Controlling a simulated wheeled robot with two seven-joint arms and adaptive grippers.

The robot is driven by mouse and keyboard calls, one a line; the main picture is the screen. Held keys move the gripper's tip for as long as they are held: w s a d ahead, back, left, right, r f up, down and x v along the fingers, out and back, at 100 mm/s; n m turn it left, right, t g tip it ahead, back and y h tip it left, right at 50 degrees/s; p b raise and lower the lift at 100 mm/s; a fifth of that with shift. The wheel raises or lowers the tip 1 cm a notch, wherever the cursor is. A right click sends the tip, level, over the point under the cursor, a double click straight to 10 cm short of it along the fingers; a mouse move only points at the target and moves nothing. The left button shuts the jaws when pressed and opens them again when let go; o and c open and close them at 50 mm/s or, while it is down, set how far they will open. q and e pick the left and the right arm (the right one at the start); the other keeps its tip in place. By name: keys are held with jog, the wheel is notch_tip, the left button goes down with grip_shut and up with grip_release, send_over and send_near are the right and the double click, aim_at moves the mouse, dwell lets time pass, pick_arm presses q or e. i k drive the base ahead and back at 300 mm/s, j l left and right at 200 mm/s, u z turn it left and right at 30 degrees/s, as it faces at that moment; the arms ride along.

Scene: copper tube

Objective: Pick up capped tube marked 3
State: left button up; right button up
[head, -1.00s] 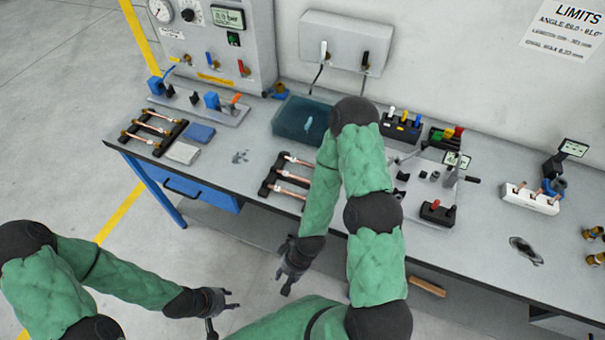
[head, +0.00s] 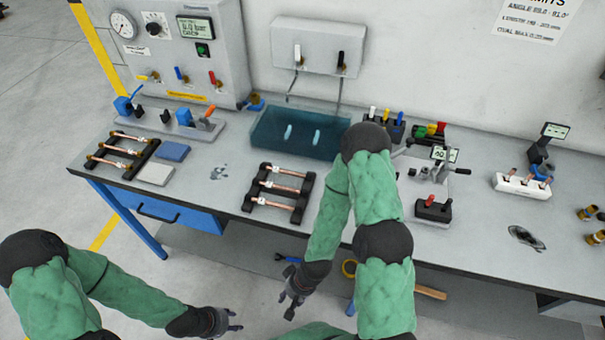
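Two black racks hold copper tubes with brass-coloured ends. The left rack (head: 149,155) carries tubes lying crosswise, such as this copper tube (head: 120,150). The middle rack (head: 305,186) carries similar tubes, including another copper tube (head: 281,187). No number is legible on any tube, so I cannot tell which is marked 3. My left gripper (head: 236,320) is open and empty, low in front of the bench. My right gripper (head: 285,305) looks open and empty, below the bench's front edge near the middle rack. Neither touches a tube.
A teal tank (head: 270,132) stands behind the middle rack. A blue pad (head: 174,151) and a grey pad (head: 155,175) lie between the racks. A gauge panel (head: 170,50) stands at the back left. My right arm crosses the bench front and hides part of it.

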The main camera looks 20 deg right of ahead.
aim_at(308, 176)
jog(key=j+z, duration=0.1)
jog(key=z, duration=0.3)
jog(key=j+z, duration=0.15)
jog(key=z, duration=0.25)
